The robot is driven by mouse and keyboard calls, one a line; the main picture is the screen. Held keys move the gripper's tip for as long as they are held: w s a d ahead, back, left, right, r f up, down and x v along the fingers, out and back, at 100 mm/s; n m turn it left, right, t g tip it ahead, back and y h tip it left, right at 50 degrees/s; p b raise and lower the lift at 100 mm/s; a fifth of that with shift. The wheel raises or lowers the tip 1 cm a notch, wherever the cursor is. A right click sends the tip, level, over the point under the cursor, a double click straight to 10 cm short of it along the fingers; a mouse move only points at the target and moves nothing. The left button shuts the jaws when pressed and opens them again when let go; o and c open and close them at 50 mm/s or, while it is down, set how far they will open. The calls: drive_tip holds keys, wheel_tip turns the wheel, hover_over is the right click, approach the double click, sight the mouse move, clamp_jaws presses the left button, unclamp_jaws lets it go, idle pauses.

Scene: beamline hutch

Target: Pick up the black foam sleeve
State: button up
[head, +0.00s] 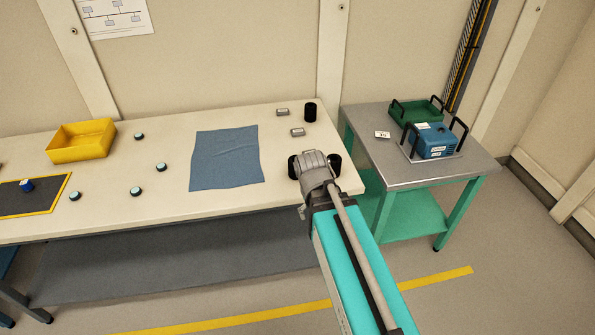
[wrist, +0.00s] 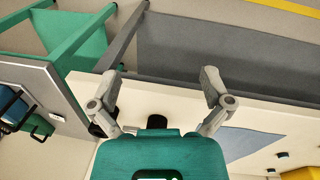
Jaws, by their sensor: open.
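Black cylinders stand on the pale bench near its right end, and I cannot tell for sure which is the black foam sleeve. One (head: 310,112) stands at the back. Another (head: 334,162) is just right of my gripper (head: 316,168). A dark shape (head: 293,167) shows just left of it, partly covered by the wrist. In the wrist view, my gripper (wrist: 160,100) has its fingers spread with nothing between the tips. A black cylinder (wrist: 157,122) shows in the gap beyond them, its lower part hidden by the palm. Another (wrist: 103,120) is partly behind the left finger.
Two small labelled blocks (head: 298,132) (head: 282,112) lie near the back cylinder. A blue cloth (head: 225,160) lies to the left, then small round pieces (head: 161,167) and a yellow bin (head: 81,140). A grey-topped cart (head: 455,163) at right carries a blue box (head: 433,141) and green tray (head: 416,110).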

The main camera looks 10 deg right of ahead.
drive_tip(key=w+a+f+n+t+h+b, duration=0.1)
drive_tip(key=w+f+n+t+h+b, duration=0.1)
drive_tip(key=w+n+b, duration=0.3)
drive_tip(key=w+a+f+n+t+h+b, duration=0.1)
drive_tip(key=w+f+n+t+h+b, duration=0.1)
drive_tip(key=w+n+h+b, duration=0.3)
drive_tip(key=w+a+f+n+t+h+b, duration=0.1)
drive_tip(key=w+f+n+t+h+b, duration=0.1)
drive_tip(key=w+n+b, duration=0.3)
drive_tip(key=shift+w+a+f+n+h+b, duration=0.1)
drive_tip(key=shift+a+f+n+h+b, duration=0.2)
drive_tip(key=shift+b, duration=0.35)
drive_tip(key=shift+a+f+n+h+b, duration=0.1)
drive_tip(key=shift+f+n+h+b, duration=0.25)
drive_tip(key=shift+b, duration=0.25)
drive_tip(key=n+t+h+b, duration=0.3)
drive_tip(key=n+t+b, duration=0.15)
drive_tip(key=n, duration=0.25)
approach(291, 168)
drive_tip(key=shift+s+d+m+y+b, duration=0.25)
drive_tip(key=shift+s+d+b, duration=0.1)
drive_tip(key=shift+b, duration=0.1)
drive_tip(key=shift+w+a+r+n, duration=0.15)
drive_tip(key=shift+a+r+n, duration=0.05)
drive_tip(key=shift+a+n, duration=0.25)
drive_tip(key=shift+d, duration=0.1)
drive_tip(key=shift+x, duration=4.25)
